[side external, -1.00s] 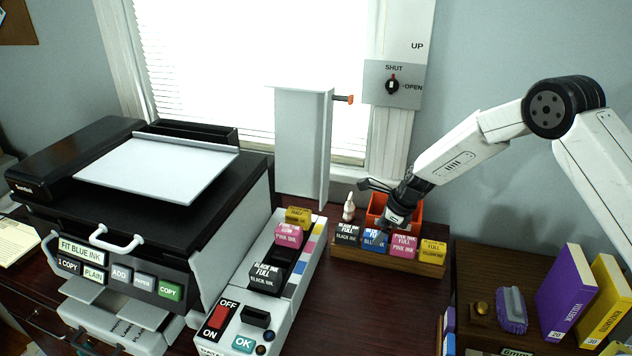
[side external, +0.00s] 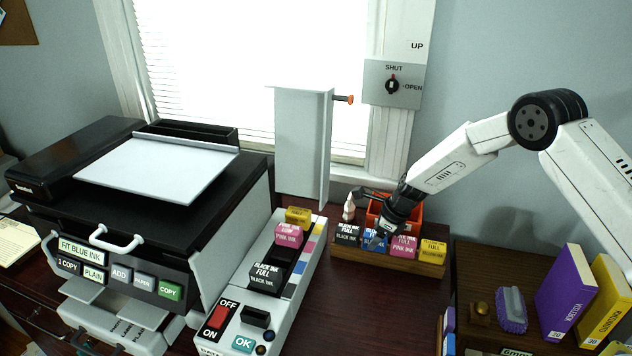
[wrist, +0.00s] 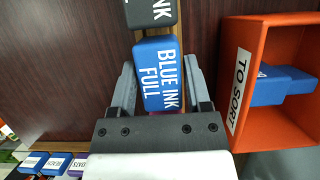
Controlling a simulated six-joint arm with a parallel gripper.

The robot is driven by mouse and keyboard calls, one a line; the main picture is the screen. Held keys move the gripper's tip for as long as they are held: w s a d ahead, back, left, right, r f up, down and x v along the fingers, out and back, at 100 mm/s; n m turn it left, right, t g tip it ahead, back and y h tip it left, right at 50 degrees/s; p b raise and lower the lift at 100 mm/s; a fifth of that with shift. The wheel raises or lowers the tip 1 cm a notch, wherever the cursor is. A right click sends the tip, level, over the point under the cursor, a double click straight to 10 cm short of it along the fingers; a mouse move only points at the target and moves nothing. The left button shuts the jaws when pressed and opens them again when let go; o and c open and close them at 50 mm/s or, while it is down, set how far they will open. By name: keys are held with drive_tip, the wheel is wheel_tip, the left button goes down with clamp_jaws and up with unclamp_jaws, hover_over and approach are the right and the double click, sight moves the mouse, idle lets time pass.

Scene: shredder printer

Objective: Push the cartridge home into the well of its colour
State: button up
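The blue cartridge (wrist: 160,75), labelled BLUE INK FULL, stands in the wooden rack (side external: 375,262) between a black cartridge (side external: 346,234) and a pink one (side external: 403,246). My gripper (wrist: 158,75) is open, with one finger on each side of the blue cartridge and narrow gaps showing. In the side view my gripper (side external: 380,232) partly hides the blue cartridge (side external: 373,243). The ink unit (side external: 240,290) beside the printer holds yellow (side external: 298,215), pink (side external: 289,234) and black (side external: 266,277) cartridges. A dark empty-looking well (side external: 285,257) lies between its pink and black ones.
An orange TO SORT bin (wrist: 250,125) with blue items inside stands right behind the rack. A yellow cartridge (side external: 432,252) ends the rack. The printer (side external: 150,220) is at left, a wooden cabinet with books (side external: 567,285) at right. Dark desk between ink unit and rack is clear.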

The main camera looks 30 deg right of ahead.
clamp_jaws()
drive_tip(key=shift+r, duration=0.1)
drive_tip(key=shift+r, duration=4.95)
drive_tip(key=shift+c, duration=1.2)
unclamp_jaws()
clamp_jaws()
